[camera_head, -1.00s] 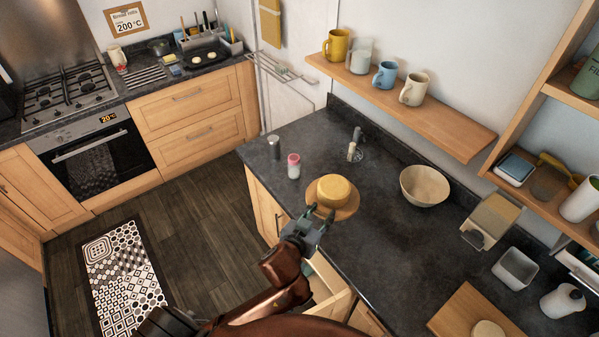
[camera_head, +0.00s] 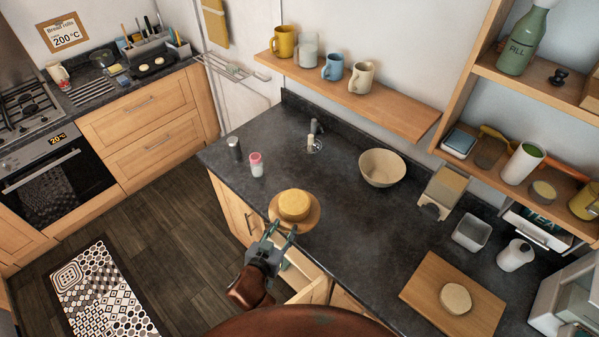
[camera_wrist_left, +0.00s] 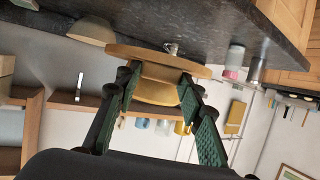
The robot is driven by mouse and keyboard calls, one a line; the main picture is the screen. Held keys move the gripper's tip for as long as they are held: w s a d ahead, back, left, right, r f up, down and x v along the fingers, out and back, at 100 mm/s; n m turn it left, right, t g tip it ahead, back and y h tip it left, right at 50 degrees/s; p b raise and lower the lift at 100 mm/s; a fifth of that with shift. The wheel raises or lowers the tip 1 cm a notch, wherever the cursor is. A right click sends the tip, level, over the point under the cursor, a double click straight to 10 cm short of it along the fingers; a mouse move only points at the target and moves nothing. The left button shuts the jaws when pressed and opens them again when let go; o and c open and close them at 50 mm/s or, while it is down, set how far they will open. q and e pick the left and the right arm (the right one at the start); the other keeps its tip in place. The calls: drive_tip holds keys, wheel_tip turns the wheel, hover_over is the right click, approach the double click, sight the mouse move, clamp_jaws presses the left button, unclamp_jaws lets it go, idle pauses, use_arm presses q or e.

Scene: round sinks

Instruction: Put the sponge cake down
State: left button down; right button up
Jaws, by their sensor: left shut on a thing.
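The sponge cake (camera_head: 294,204) is a round yellow cake on a round wooden board (camera_head: 313,219), over the near edge of the dark counter. My left gripper (camera_head: 282,229) comes from below, with its fingers reaching the near side of the cake and board. In the left wrist view, which is upside down, the two green-padded fingers (camera_wrist_left: 160,78) are on either side of the cake (camera_wrist_left: 160,92), and the board (camera_wrist_left: 160,58) lies across their tips. The fingers are shut on the cake; the exact contact is partly hidden. My right gripper is out of view.
A red-lidded jar (camera_head: 256,165) and a dark shaker (camera_head: 235,149) stand left of the cake. A beige bowl (camera_head: 382,168) and a cutting board (camera_head: 456,295) stand to the right. The counter (camera_head: 350,222) between is clear. A drawer (camera_head: 305,280) stands open below.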

use_arm(q)
drive_tip(key=x, duration=0.3)
drive_tip(key=a+x, duration=0.1)
drive_tip(key=x, duration=0.5)
drive_tip(key=shift+w+a+f+p, duration=0.25)
drive_tip(key=shift+w+a+p, duration=0.05)
drive_tip(key=shift+w, duration=0.25)
drive_tip(key=w+f, duration=0.2)
drive_tip(key=f, duration=0.1)
drive_tip(key=w+f, duration=0.2)
drive_tip(key=shift+d, duration=0.3)
drive_tip(key=shift+w+f, duration=0.4)
drive_tip(key=shift+f, duration=1.65)
drive_tip(key=shift+f, duration=0.1)
drive_tip(key=c, duration=1.3)
unclamp_jaws()
drive_tip(key=shift+f, duration=0.1)
